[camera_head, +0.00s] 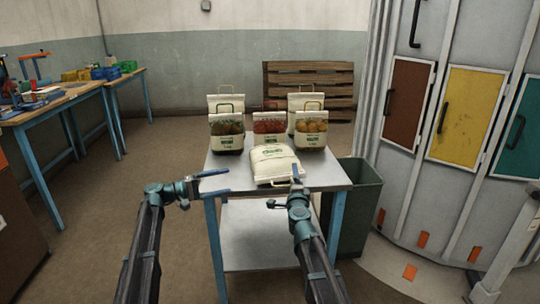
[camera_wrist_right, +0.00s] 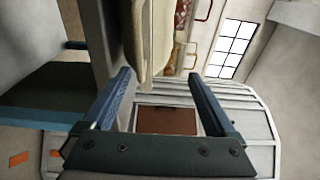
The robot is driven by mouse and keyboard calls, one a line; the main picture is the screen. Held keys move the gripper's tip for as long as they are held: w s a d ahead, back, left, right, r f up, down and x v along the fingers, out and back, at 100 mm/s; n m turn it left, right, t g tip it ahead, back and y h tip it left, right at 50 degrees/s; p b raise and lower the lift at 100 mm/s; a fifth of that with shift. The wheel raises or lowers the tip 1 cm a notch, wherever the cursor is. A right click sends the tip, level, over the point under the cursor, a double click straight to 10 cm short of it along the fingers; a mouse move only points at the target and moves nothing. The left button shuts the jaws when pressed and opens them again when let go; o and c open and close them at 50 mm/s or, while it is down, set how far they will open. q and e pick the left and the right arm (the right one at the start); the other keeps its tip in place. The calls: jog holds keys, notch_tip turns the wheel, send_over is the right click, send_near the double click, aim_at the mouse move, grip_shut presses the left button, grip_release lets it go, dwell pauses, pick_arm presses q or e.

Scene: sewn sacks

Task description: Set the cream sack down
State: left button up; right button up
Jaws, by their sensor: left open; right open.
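The cream sack (camera_head: 273,161) lies flat on the front part of the small table (camera_head: 328,174), with its handle toward me. Its pale side also shows in the right wrist view (camera_wrist_right: 152,45), just beyond my fingertips. My left gripper (camera_head: 216,183) is open and empty at the table's left front corner, apart from the sack. My right gripper (camera_head: 284,189) is open at the front edge, close to the sack's handle; its spread fingers (camera_wrist_right: 160,78) hold nothing. I cannot tell whether a fingertip touches the sack.
Upright sacks with green (camera_head: 227,128), red (camera_head: 270,126) and orange (camera_head: 311,127) windows stand behind the cream sack, with more sacks behind them. A dark green bin (camera_head: 362,200) stands right of the table. A wooden pallet (camera_head: 330,88) leans at the back wall.

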aim_at(276, 167)
jog(key=s, duration=0.8)
jog(key=shift+a, duration=0.45)
jog(key=shift+w, duration=0.1)
jog(key=w+d, duration=0.1)
jog(key=w, duration=1)
jog(key=shift+w+d, duration=0.15)
jog(key=shift+w, duration=0.15)
